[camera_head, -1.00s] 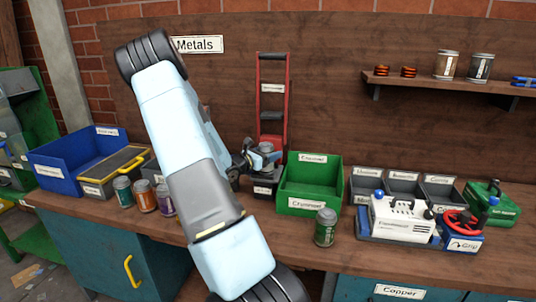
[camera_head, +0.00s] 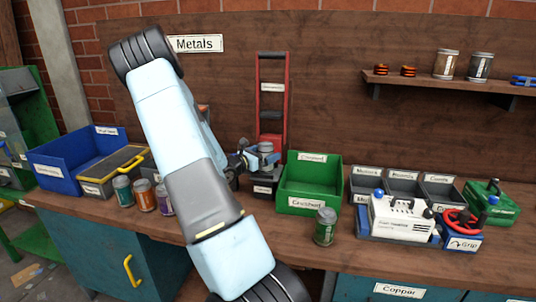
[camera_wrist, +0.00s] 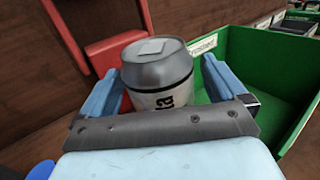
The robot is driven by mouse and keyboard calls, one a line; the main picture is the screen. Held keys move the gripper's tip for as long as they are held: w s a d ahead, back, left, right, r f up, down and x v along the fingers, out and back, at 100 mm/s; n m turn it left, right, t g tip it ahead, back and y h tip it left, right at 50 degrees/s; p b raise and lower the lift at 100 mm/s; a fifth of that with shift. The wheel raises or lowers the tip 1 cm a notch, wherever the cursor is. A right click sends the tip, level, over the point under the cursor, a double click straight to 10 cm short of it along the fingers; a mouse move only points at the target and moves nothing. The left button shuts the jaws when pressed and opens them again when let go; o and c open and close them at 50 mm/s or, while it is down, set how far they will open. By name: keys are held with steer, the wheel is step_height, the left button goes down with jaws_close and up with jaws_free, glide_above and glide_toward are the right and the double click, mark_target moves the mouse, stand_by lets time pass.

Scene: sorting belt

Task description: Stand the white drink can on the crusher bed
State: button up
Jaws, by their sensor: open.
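The white drink can (camera_wrist: 160,88), with a silver top and dark lettering, stands upright between my gripper's blue fingers in the wrist view. Its top shows in the head view (camera_head: 265,147), at the foot of the red-framed crusher (camera_head: 271,100). My gripper (camera_wrist: 161,78) is open around the can, with a narrow gap showing at the right finger. The gripper (camera_head: 264,158) also shows in the head view in front of the crusher. The crusher bed and the can's bottom are hidden by my gripper, so I cannot tell their contact exactly.
A green bin (camera_head: 310,203) labelled Crushed stands just right of the crusher. A green can (camera_head: 325,227) stands before it. A white machine (camera_head: 402,218) and small grey bins (camera_head: 403,190) fill the right.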

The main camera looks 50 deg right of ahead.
steer(key=w+a, duration=0.1)
steer(key=a, duration=0.9)
steer(key=s+a+r+m+t+y, duration=0.2)
steer(key=s+a+r+m+y, duration=0.3)
steer(key=a, duration=0.7)
steer(key=s+a+r+m+t+y, duration=0.3)
steer(key=s+a+r+m+y, duration=0.3)
steer(key=a, duration=0.7)
steer(key=s+a+r+m+t+y, duration=0.2)
steer(key=s+a+r+m+y, duration=0.3)
steer(key=a, duration=0.8)
step_height(320, 180, up, 4)
steer(key=shift+s+a+r+m+y, duration=0.15)
steer(key=shift+s+m+y, duration=0.25)
steer(key=shift+s+y, duration=0.65)
